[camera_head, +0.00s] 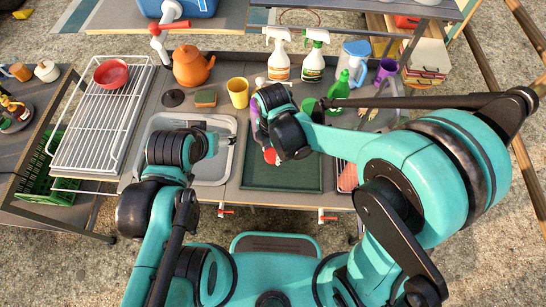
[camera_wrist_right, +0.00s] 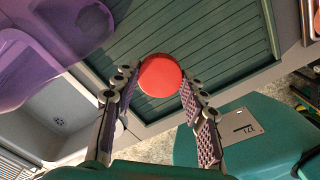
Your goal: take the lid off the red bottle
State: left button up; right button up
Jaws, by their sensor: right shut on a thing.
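A round red thing (camera_wrist_right: 160,76) shows end-on in the right wrist view, above the dark green ribbed tray. Only its smooth face shows, so I cannot tell the lid from the bottle's body. A small red part (camera_head: 271,156) shows in the head view beside my right wrist. My right gripper (camera_wrist_right: 160,90) has one finger on each side of the red thing and is shut on it. In the head view my right wrist hides most of it. My left gripper (camera_head: 222,124) is over the sink, away from the red thing; its fingers are too small to read.
The green tray (camera_head: 262,178) lies right of the sink (camera_head: 215,172). A purple thing (camera_wrist_right: 45,45) is close to the right gripper. Spray bottles (camera_head: 279,55), a yellow cup (camera_head: 238,92) and an orange kettle (camera_head: 192,66) stand behind. A white rack (camera_head: 100,125) is at left.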

aim_at(273, 154)
notch_tip(273, 154, down, 4)
jog(key=shift+r+b, duration=0.15)
jog(key=shift+b, duration=0.5)
jog(key=o, duration=1.3)
